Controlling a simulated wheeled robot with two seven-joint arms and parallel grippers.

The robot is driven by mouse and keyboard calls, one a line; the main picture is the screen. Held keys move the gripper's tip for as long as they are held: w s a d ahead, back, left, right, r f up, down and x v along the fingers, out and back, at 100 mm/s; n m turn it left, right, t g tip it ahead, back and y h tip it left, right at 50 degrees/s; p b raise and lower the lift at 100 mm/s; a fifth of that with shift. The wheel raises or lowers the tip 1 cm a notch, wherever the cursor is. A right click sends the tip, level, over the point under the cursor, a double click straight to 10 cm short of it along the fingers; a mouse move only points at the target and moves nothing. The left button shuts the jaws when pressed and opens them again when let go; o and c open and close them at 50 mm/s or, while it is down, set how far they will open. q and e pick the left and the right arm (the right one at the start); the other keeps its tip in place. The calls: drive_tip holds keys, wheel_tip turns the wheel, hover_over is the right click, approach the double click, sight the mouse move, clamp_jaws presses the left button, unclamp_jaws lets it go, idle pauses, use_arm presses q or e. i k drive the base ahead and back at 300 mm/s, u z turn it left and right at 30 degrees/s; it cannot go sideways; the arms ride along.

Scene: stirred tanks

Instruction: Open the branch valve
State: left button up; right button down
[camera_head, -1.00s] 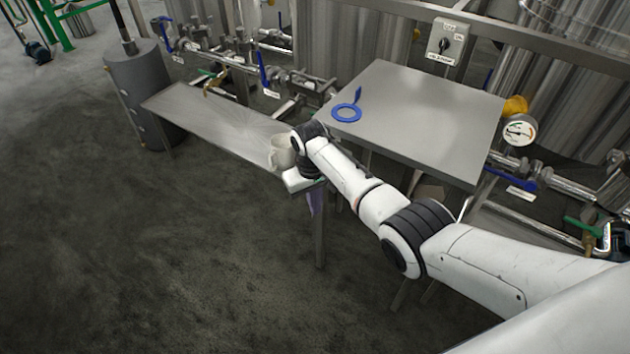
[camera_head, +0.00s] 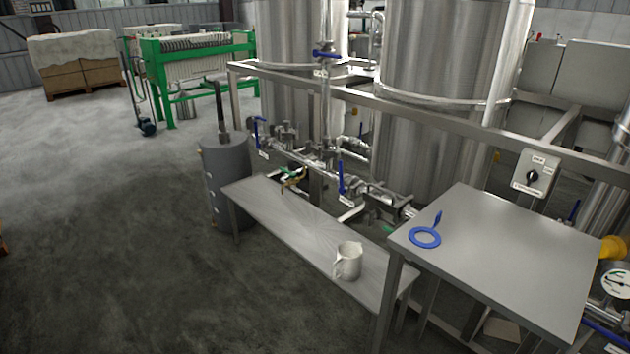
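Several valves sit on the steel pipework in front of the tanks, with tags too small to read, so I cannot tell which is the branch valve. One blue lever (camera_head: 341,178) stands upright behind the low bench. Another blue lever (camera_head: 258,132) stands upright further left. A third blue lever (camera_head: 325,54) lies level, higher up on a vertical pipe. A small brass valve with a green handle (camera_head: 290,172) sits low behind the bench. Neither of my grippers is in view.
A low steel bench (camera_head: 290,232) bears a white jug (camera_head: 348,262) near its right end. A grey cylinder (camera_head: 228,185) stands left of the bench.

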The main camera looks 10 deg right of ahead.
sight(341, 175)
drive_tip(key=u, duration=0.6)
drive_tip(key=i, duration=1.85)
drive_tip(key=z, duration=0.95)
